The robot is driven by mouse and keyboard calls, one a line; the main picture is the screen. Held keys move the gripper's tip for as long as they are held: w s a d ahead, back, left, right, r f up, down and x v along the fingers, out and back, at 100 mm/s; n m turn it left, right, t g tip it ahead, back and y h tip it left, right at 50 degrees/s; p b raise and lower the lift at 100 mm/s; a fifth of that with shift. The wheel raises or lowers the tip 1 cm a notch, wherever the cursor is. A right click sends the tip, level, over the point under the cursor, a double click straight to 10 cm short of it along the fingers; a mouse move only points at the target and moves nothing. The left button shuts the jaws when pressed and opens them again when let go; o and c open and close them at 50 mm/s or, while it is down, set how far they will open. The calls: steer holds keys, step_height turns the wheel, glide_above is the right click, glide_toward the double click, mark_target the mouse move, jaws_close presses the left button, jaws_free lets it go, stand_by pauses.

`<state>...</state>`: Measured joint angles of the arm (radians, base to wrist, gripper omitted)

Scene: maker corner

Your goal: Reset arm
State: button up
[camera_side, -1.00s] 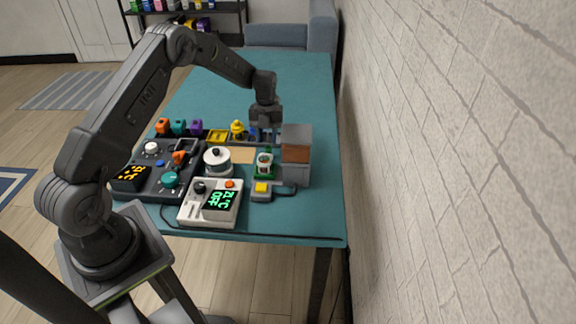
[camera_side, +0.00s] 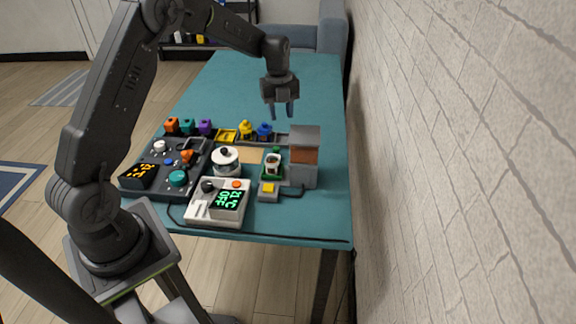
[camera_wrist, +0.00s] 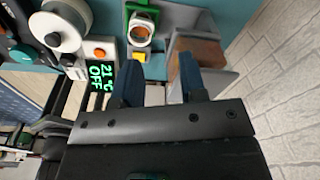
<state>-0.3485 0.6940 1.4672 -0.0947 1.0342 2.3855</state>
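My gripper (camera_side: 282,112) is raised above the teal table (camera_side: 262,84), behind the row of coloured pieces. Its two fingers point down with a clear gap between them. In the wrist view my gripper (camera_wrist: 157,84) also shows spread fingers with nothing held between them. The blue piece (camera_side: 264,130) sits in the row below the gripper, apart from it.
Orange, green, purple and yellow pieces (camera_side: 246,129) stand in the row. In front are a black control panel (camera_side: 150,184), a white pot-like device (camera_side: 227,163), a white box reading "21°C OFF" (camera_side: 217,204) and a grey-brown block (camera_side: 304,158). A brick wall (camera_side: 460,160) bounds the right. The rear table is clear.

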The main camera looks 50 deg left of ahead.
steer(key=s+d+r+n+t+y, duration=0.1)
steer(key=s+d+r+n, duration=0.45)
steer(key=s+r, duration=0.2)
steer(key=s+d+r+n+t, duration=0.2)
steer(key=s+d+r+n, duration=0.35)
steer(key=r, duration=0.25)
steer(key=s+d+r+n+t, duration=0.1)
steer(key=s+d+n, duration=0.4)
steer(key=s+n, duration=0.6)
steer(key=s+t, duration=0.1)
steer(key=s, duration=0.4)
steer(key=shift+n+t, duration=0.4)
